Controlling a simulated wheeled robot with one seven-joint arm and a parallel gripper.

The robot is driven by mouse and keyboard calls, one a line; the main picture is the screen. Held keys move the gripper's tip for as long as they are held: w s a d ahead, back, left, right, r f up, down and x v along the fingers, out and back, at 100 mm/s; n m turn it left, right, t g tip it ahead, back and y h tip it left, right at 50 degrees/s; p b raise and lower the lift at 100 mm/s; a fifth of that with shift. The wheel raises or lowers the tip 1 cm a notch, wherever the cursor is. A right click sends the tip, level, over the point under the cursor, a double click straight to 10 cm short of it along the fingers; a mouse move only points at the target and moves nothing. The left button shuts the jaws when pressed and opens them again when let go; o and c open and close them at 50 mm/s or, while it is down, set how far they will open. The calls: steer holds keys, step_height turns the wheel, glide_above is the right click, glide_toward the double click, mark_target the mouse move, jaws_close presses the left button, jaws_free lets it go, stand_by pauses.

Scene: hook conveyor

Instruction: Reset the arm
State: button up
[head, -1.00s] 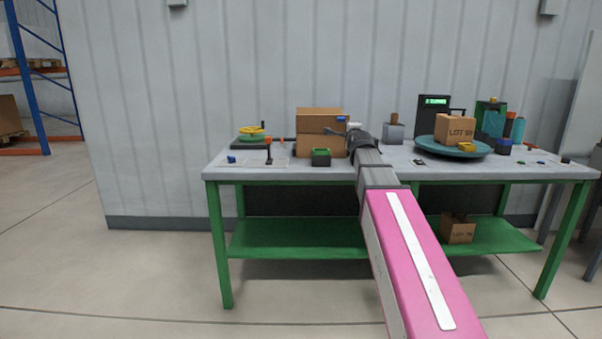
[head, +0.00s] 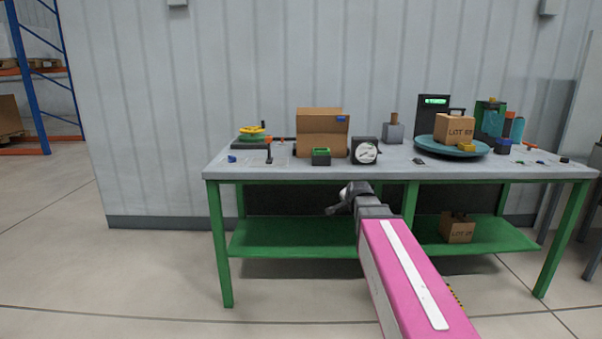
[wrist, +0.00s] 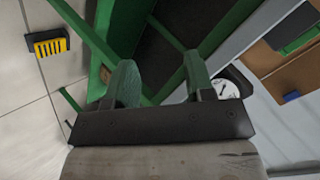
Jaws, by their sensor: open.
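My pink arm reaches forward from the bottom of the head view. My gripper (head: 334,208) is in front of the green-framed table (head: 280,176), below the level of its top and in front of the lower shelf. In the wrist view my gripper (wrist: 160,76) shows two fingers spread well apart, with nothing between them. It is open and holds nothing.
On the table stand a cardboard box (head: 322,139), a dial gauge (head: 364,152), a small green-topped box (head: 320,157) and a blue turntable (head: 430,150) bearing a LOT carton (head: 454,130). Another carton (head: 457,230) is on the lower shelf.

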steer(key=s+f+n+g, duration=1)
steer(key=s+f, duration=1.3)
steer(key=s, duration=0.1)
steer(key=shift+s, duration=0.4)
